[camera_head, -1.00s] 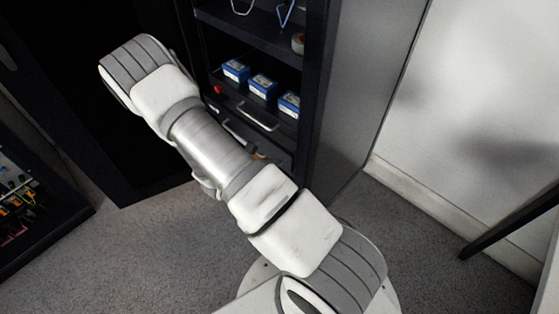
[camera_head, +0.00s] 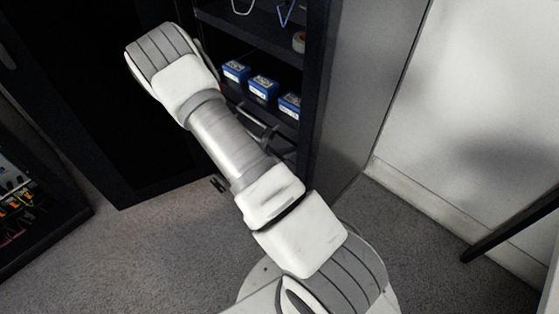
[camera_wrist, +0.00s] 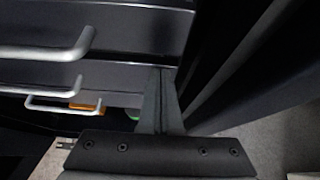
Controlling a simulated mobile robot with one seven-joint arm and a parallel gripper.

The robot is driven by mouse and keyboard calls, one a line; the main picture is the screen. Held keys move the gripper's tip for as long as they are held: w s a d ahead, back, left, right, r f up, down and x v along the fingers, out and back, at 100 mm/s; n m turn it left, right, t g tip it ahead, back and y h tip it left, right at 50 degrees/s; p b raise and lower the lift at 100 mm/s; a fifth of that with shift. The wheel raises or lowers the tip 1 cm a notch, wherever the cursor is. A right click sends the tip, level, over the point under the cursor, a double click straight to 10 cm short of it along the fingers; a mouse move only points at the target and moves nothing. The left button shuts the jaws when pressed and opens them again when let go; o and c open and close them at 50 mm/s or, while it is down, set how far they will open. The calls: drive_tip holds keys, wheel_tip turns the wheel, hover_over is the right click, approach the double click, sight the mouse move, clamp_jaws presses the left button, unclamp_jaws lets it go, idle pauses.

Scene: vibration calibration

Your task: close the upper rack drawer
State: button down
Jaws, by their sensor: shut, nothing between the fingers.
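The rack's drawer fronts fill the upper left of the wrist view. The topmost visible drawer front (camera_wrist: 120,25) is dark and has a grey bar handle (camera_wrist: 45,45). More bar handles show below it, including one lower handle (camera_wrist: 65,107). A drawer handle also shows in the head view (camera_head: 257,119), partly behind my arm. My gripper (camera_wrist: 161,75) is shut and empty. Its fingers are near the right end of the drawer fronts; I cannot tell whether they touch. How far each drawer stands out is unclear. In the head view my arm hides much of the drawer area.
Blue boxes (camera_head: 263,87) stand on the shelf above the drawers. An orange item (camera_wrist: 86,106) shows by the lower handle. An open dark cabinet door (camera_head: 110,150) is at left, and the grey rack side (camera_head: 365,80) at right. Carpeted floor (camera_head: 130,245) lies in front.

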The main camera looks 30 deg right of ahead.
drive_tip(key=shift+d+r, duration=0.15)
drive_tip(key=shift+d, duration=0.25)
drive_tip(key=p+v, duration=0.4)
drive_tip(key=v, duration=1.4)
drive_tip(key=shift+w+a, duration=0.1)
drive_tip(key=shift+a, duration=0.05)
drive_tip(key=s+a+r+m+y+p, duration=0.1)
drive_tip(key=s+r+m+y+p, duration=0.3)
drive_tip(key=r, duration=1)
drive_tip(key=s+a+r+m+t+y+p, duration=0.1)
drive_tip(key=s+a+r+m+y+p, duration=0.1)
drive_tip(key=r+m, duration=0.8)
drive_tip(key=s+a+r+m+t+y+p, duration=0.1)
drive_tip(key=s+r+m+y+p, duration=0.4)
drive_tip(key=r, duration=1.4)
drive_tip(key=shift+s+a+r+m+y+p, duration=0.35)
drive_tip(key=shift+s+a+m+p, duration=0.4)
drive_tip(key=shift+s+m, duration=0.35)
